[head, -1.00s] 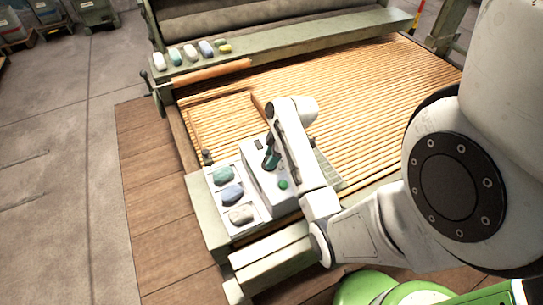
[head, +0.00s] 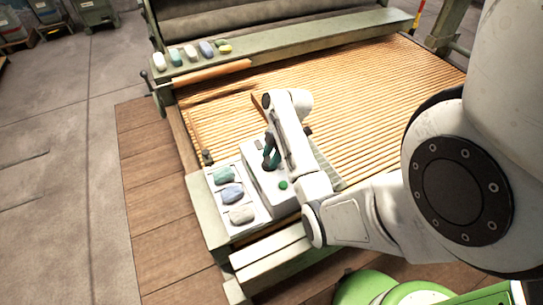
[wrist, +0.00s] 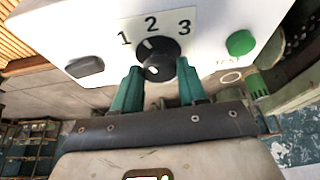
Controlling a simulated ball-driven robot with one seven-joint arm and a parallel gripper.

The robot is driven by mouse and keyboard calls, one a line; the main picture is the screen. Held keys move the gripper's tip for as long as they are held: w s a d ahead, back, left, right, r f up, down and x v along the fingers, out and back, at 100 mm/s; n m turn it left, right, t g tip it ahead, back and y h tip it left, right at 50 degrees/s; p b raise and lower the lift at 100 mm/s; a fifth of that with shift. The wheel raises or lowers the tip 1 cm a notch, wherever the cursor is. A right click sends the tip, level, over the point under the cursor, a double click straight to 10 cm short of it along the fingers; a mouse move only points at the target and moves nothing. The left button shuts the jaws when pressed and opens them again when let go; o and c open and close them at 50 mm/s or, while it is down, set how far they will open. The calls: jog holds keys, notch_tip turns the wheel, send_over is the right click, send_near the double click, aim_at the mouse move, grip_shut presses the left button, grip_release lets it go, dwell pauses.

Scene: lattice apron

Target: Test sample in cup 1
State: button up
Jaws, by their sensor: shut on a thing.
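A pale tester box (head: 262,182) stands beside a pale tray (head: 211,184) with three samples. These are a teal one (head: 223,175), a blue one (head: 232,194) and a grey one (head: 241,214). In the wrist view, the box has a round black dial (wrist: 157,60) under the numbers 1, 2 and 3, and a green button (wrist: 241,43). My gripper (wrist: 157,72) is shut on the dial, with one teal finger on each side. The dial's white mark appears between 1 and 2, nearer 2. The cup numbers are not readable in the head view.
A slatted wooden bed (head: 340,100) lies behind the box. Several coloured lumps (head: 190,53) sit on the green beam (head: 300,45) at the back. A dark oval fitting (wrist: 85,67) is left of the dial. Bare floor lies to the left.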

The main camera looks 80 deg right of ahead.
jog(key=shift+w+d+n+g+y, duration=0.1)
jog(key=shift+n+g+y, duration=0.2)
jog(key=shift+n, duration=0.75)
jog(key=shift+w+d+n+g+y, duration=0.1)
jog(key=shift+n+g+y, duration=0.15)
jog(key=shift+n, duration=0.8)
jog(key=shift+b, duration=0.3)
jog(key=o, duration=1)
jog(key=shift+a, duration=0.1)
jog(key=shift+s, duration=0.1)
jog(key=p+v, duration=0.8)
jog(key=v, duration=0.2)
jog(key=shift+r, duration=0.4)
